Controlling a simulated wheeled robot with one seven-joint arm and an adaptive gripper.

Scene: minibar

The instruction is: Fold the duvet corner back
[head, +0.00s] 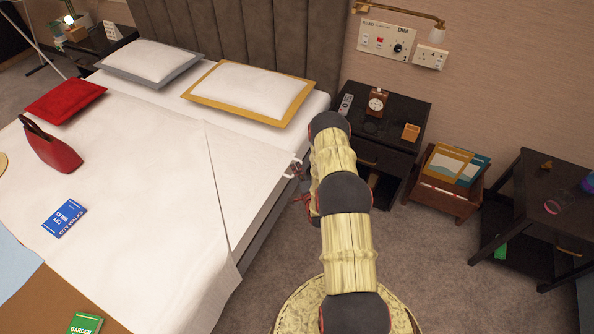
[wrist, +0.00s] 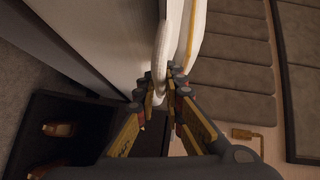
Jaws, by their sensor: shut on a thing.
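The white duvet (head: 165,165) covers the bed. Its near right part shows as a triangular flap (head: 250,165), with a crease running down its left side and its tip at the bed's right edge. My gripper (head: 299,170) is at that tip, beside the mattress. In the wrist view my gripper (wrist: 166,78) is closed around a white fold of the duvet (wrist: 162,45), which runs up from between the fingertips. The exact grip on the cloth is partly hidden by the fingers.
A dark nightstand (head: 395,105) with a clock and remote stands right of the bed, close to my arm. A red bag (head: 52,152) and a blue book (head: 65,218) lie on the duvet. A yellow-edged pillow (head: 245,92) is near the headboard (head: 250,35).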

